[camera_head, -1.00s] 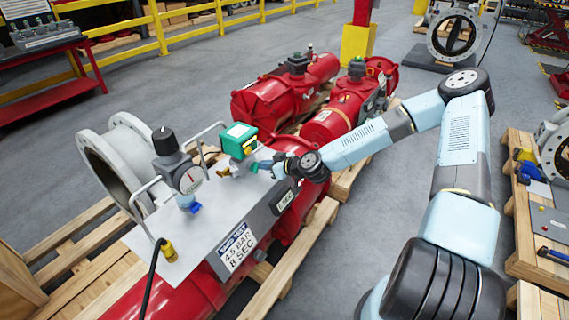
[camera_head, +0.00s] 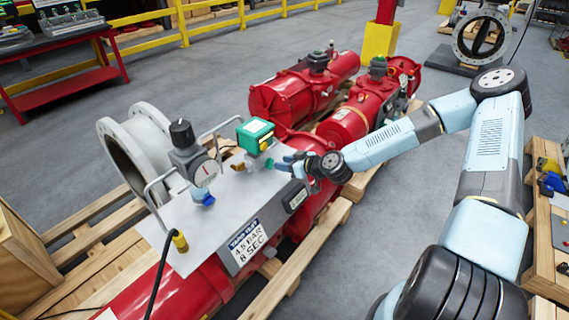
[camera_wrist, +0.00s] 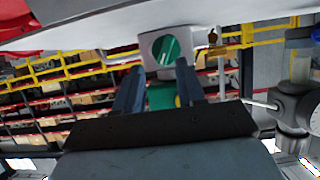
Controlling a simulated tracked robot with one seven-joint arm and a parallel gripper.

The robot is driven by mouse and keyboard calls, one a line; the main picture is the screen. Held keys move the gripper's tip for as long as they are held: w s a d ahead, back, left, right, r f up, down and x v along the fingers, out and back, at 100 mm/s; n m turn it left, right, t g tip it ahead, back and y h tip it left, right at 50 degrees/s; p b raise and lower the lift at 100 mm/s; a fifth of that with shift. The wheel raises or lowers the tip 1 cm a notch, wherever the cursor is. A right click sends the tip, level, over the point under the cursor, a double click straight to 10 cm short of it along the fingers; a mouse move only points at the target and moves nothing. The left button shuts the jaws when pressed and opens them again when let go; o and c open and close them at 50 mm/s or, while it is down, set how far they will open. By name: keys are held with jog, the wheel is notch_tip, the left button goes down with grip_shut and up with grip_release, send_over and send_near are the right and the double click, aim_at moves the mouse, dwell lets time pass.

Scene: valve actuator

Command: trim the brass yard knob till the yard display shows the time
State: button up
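A small brass knob (camera_head: 236,166) sits on the grey panel (camera_head: 185,243), in front of a green box (camera_head: 254,135). A small brass piece (camera_wrist: 212,37) also shows in the wrist view, right of my fingers, possibly the same knob. A small dark display (camera_head: 297,200) is on the panel's front edge; its reading is too small to make out. My gripper (camera_head: 277,163) is low over the panel, just right of the brass knob.
A sign (camera_head: 245,243) reads yard test, 4.5 bar, 8 sec. A black-topped regulator with a round gauge (camera_head: 205,173) and metal handles stand left of the knob. Red cylinders (camera_head: 305,92) lie behind on pallets. A wooden crate (camera_head: 20,262) is at the left edge.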

jog(key=shift+s+d+r, duration=0.15)
jog(key=shift+d+r, duration=0.05)
jog(key=shift+d, duration=0.55)
jog(key=shift+s+d+r, duration=0.15)
jog(key=shift+d+r, duration=0.05)
jog(key=shift+d, duration=0.55)
jog(key=w+d+v, duration=0.1)
jog(key=v, duration=0.9)
jog(key=shift+w+d+f, duration=0.2)
jog(key=shift+d+f, duration=0.05)
jog(key=shift+f, duration=0.05)
